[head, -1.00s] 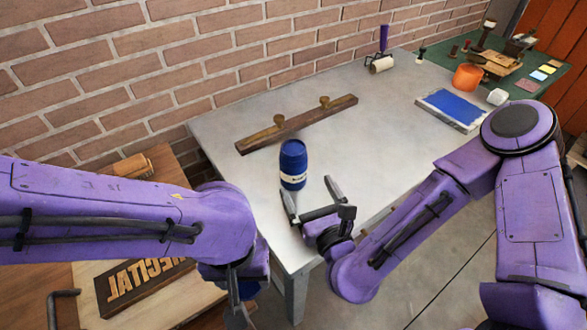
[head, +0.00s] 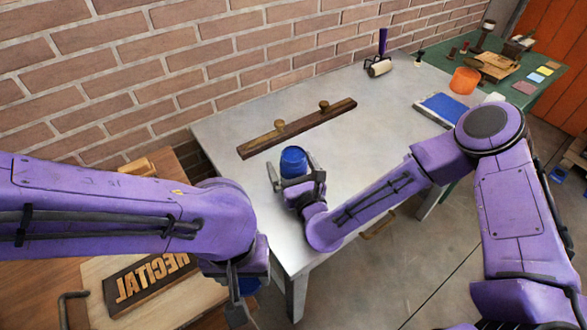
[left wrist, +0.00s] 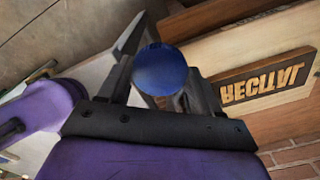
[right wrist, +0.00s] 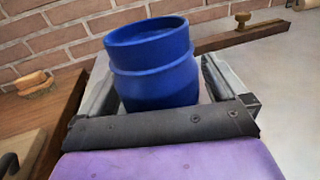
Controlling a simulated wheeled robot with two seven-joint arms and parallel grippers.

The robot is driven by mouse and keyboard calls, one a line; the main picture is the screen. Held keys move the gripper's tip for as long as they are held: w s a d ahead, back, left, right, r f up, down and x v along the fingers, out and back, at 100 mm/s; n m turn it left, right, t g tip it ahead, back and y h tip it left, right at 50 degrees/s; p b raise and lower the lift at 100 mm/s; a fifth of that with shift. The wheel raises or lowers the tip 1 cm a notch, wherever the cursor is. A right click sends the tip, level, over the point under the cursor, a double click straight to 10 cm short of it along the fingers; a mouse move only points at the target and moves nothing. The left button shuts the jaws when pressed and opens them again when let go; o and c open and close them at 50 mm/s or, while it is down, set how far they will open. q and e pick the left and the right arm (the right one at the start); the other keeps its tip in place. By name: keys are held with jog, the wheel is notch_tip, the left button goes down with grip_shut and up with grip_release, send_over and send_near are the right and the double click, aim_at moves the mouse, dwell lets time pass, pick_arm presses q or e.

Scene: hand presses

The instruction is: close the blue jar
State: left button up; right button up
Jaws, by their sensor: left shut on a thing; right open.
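The blue jar (head: 293,161) stands upright on the grey table (head: 240,215). In the right wrist view the jar (right wrist: 153,65) shows a raised rim, with its lower part hidden by my gripper. My right gripper (head: 295,175) is open, with one finger on each side of the jar; I cannot tell whether they touch it. My left gripper (left wrist: 160,75) is shut on a round blue lid (left wrist: 160,70), held beyond the table's left front edge. In the head view the lid is mostly hidden behind my left gripper (head: 243,295).
A wooden bar with two knobs (head: 300,127) lies behind the jar. A wooden side table holds a dark RECITAL block (head: 150,275) under my left arm. A blue-topped slab (head: 447,108), roller (head: 380,67) and orange pot (head: 465,80) are further right. The table's middle is clear.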

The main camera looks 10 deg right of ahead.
pick_arm(q)
jog(key=shift+r, duration=0.1)
pick_arm(e)
jog(key=shift+w+f, duration=0.1)
jog(key=shift+w, duration=0.2)
jog(key=c, duration=1.6)
grip_shut()
jog(key=shift+r, duration=0.2)
